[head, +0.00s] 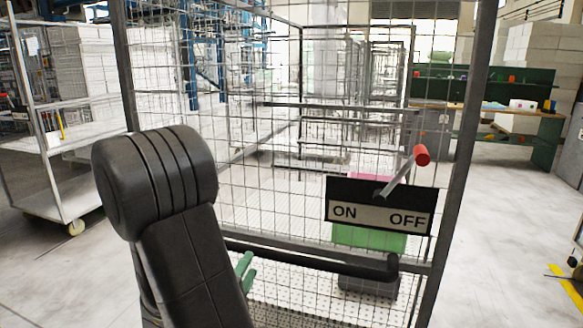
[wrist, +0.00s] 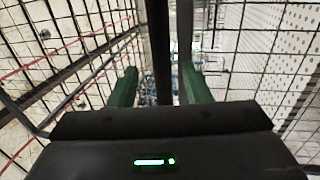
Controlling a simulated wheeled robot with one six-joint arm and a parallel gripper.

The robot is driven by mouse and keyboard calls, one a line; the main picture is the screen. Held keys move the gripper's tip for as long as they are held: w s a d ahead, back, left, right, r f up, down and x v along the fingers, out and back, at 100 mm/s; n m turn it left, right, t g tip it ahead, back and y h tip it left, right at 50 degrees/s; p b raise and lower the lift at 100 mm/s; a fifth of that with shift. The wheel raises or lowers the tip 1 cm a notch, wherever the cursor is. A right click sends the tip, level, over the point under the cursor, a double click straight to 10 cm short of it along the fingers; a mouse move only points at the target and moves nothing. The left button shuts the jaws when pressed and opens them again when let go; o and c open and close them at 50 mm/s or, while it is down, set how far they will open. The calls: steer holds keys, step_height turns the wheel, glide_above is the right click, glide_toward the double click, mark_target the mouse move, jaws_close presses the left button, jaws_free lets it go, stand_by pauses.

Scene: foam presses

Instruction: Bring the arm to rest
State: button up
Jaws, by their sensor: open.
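My arm's dark links fill the lower left of the head view and hide part of the gripper.
The mesh cage (head: 300,100) stands close in front. It carries an ON/OFF panel (head: 345,226) with a red-tipped lever (head: 421,156) pointing up toward the OFF side. A green block (head: 368,240) shows behind the panel. A white trolley (head: 60,195) stands left; open floor (head: 500,220) lies right.

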steer(key=x, duration=0.9)
steer(key=shift+w+d+f+p, duration=0.1)
steer(key=shift+f+p, duration=0.25)
steer(key=shift+r, duration=0.1)
